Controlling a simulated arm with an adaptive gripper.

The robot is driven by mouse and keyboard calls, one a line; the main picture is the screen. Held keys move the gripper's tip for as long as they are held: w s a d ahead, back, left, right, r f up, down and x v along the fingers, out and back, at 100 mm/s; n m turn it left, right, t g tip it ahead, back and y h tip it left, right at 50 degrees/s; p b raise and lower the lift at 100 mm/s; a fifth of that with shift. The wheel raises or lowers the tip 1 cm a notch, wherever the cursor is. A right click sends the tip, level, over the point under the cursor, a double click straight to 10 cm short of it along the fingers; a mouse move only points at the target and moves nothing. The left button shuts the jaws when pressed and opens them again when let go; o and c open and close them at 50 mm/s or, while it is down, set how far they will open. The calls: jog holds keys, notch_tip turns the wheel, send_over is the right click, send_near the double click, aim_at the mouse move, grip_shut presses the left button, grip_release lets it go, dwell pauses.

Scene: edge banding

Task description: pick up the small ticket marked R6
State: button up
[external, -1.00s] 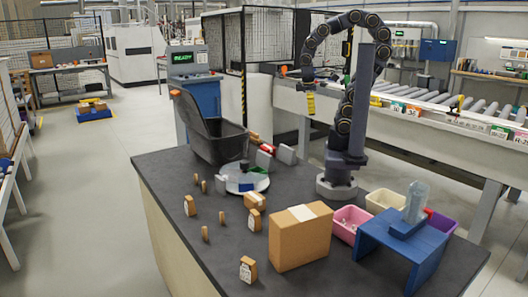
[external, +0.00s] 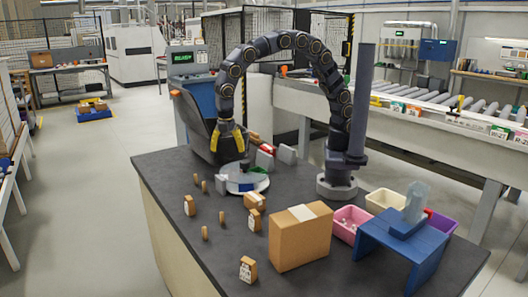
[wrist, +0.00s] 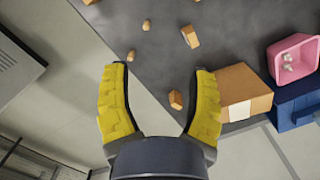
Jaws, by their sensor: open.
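Several small tan tickets stand on the dark table: one with a printed face at the front (external: 248,269), one at the left (external: 189,205), one near the middle (external: 254,219), and smaller ones such as a front-left one (external: 205,233). The print is too small for me to read R6 on any. My gripper (external: 228,140) is open and empty, high above the back-left part of the table, near the dark bin. In the wrist view its yellow fingers (wrist: 160,70) are spread, with a small tan ticket (wrist: 175,99) seen beyond and between them.
A large cardboard box (external: 300,238) stands at the front middle, beside a blue stand (external: 403,250) and a pink bin (external: 350,222).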

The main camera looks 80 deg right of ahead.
jog(key=s+a+f+n, duration=0.2)
jog(key=a+f+n, duration=0.2)
jog(key=a, duration=0.3)
jog(key=s+a+f+n, duration=0.2)
jog(key=a+f+n, duration=0.15)
jog(key=a, duration=0.45)
jog(key=n+y, duration=0.1)
jog(key=n, duration=0.3)
send_over(248, 260)
notch_tip(248, 260, down, 6)
jog(key=shift+a+r, duration=0.1)
jog(key=shift+s+a+f, duration=0.1)
jog(key=shift+s+f, duration=0.1)
jog(key=shift+f, duration=0.15)
jog(key=shift+w+f, duration=0.2)
jog(key=shift+f, duration=3.3)
grip_shut()
